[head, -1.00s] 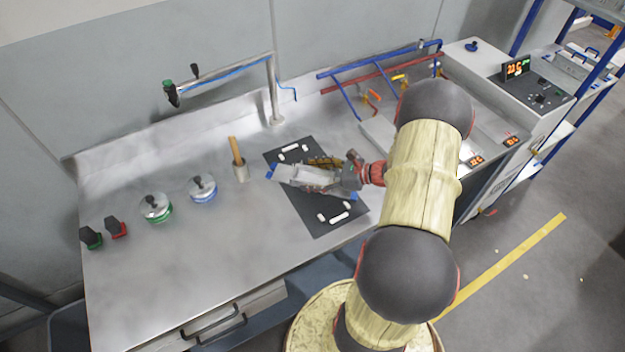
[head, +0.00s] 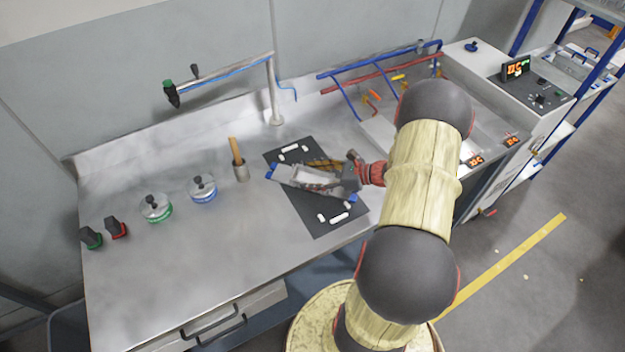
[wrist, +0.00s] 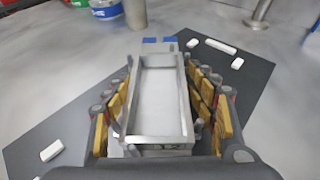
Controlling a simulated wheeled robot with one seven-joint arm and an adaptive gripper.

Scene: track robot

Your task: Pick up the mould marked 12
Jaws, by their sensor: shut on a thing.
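The mould (wrist: 160,95) is a long, open metal trough with blue pieces at its far end. It fills the middle of the wrist view and appears empty. A marking on its near end is too small to read surely. My gripper (wrist: 163,92) is shut on the mould, with yellow-padded fingers along both long sides. In the head view the mould (head: 298,176) lies over the dark mat (head: 312,219), partly hidden by my gripper (head: 325,178). I cannot tell whether its underside touches the mat.
Several white pieces lie on the mat around the mould. A cup (head: 241,172) with a wooden handle stands left of it, beyond which are blue-banded (head: 202,189) and green-banded (head: 155,208) lidded pots. A tap (head: 276,119) stands behind.

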